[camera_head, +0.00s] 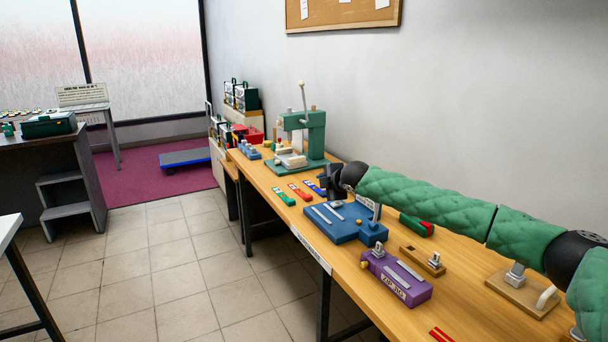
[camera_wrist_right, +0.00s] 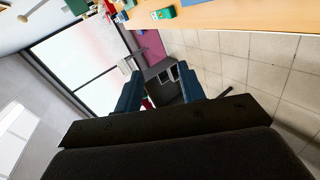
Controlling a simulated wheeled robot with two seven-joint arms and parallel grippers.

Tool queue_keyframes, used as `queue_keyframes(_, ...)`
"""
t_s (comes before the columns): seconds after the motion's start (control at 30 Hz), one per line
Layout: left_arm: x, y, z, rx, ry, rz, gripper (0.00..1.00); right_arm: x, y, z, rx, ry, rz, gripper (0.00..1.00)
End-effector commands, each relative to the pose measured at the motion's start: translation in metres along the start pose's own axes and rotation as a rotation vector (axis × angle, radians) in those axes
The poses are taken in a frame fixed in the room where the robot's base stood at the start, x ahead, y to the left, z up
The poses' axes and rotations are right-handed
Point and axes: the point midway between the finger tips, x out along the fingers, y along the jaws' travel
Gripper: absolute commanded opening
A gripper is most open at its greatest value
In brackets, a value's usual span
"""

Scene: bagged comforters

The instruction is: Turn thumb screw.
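My right gripper (camera_head: 326,180) is at the end of the green padded arm, above the bench near the far end of the blue fixture (camera_head: 345,232). In the right wrist view its two dark blue fingers (camera_wrist_right: 160,76) stand apart with nothing held between them. The blue fixture carries metal strips and a small yellow knob (camera_head: 358,237). A purple fixture (camera_head: 405,287) in front of it has metal strips, a label and an upright grey-blue piece (camera_head: 379,249). Which small part is the thumb screw I cannot tell. My left gripper is not in view.
A green press (camera_head: 312,138) with a lever stands farther back on the wooden bench (camera_head: 365,290). Small green, red and blue pieces (camera_head: 300,191) lie before it. Wooden blocks (camera_head: 422,261) and a green-red tool (camera_head: 416,225) lie under or beside my arm.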

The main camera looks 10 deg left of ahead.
Motion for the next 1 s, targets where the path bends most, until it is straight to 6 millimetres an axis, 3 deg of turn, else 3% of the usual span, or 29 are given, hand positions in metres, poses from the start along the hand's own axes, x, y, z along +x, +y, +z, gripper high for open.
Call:
queue_keyframes(0.5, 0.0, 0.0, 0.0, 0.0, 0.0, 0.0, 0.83, -0.009, 0.032, -0.037, -0.096, 0.112, 0.203, 0.4)
queue_keyframes(0.9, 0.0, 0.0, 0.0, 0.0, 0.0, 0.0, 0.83, -0.01, 0.034, -0.04, -0.102, 0.12, 0.214, 0.4)
queue_keyframes(1.0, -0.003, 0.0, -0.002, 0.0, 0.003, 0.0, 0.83, -0.006, 0.025, -0.039, -0.095, 0.122, 0.204, 0.4)
